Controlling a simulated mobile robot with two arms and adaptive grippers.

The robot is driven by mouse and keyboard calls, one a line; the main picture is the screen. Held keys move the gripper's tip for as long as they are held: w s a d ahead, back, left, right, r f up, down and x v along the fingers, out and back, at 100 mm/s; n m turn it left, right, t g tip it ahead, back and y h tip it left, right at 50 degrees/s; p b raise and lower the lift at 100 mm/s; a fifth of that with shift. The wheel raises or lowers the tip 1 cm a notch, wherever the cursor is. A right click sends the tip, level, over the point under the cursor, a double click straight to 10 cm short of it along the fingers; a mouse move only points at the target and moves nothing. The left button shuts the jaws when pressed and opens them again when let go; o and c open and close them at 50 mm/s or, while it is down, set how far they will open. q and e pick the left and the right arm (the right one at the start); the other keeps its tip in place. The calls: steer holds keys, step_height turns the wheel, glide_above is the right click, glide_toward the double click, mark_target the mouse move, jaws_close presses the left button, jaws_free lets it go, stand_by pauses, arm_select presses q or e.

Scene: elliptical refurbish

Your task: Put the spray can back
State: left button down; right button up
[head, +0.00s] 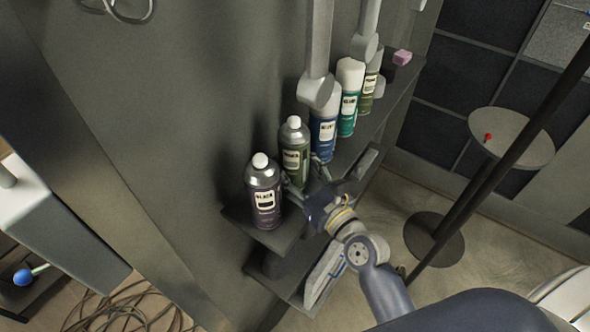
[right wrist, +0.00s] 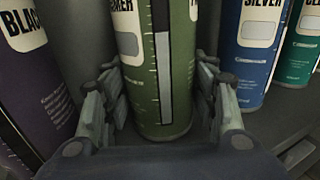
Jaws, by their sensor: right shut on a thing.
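In the right wrist view, the fingers (right wrist: 160,103) lie on either side of the green can (right wrist: 160,65). Its base is at or very near the shelf surface; I cannot tell if it touches. My left gripper is not in view.
The narrow dark shelf (head: 268,236) runs along a grey wall. Teal (head: 349,98) and olive (head: 369,88) cans stand farther along, with a pink block (head: 402,57) beyond. Grey vertical posts cross before the wall. A round stand (head: 511,138) and dark pole are at right.

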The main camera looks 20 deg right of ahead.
steer(key=shift+f, duration=0.1)
steer(key=o, duration=1.2)
steer(key=shift+c, duration=0.2)
steer(key=shift+r, duration=0.2)
steer(key=b+v, duration=0.4)
steer(key=v, duration=0.8)
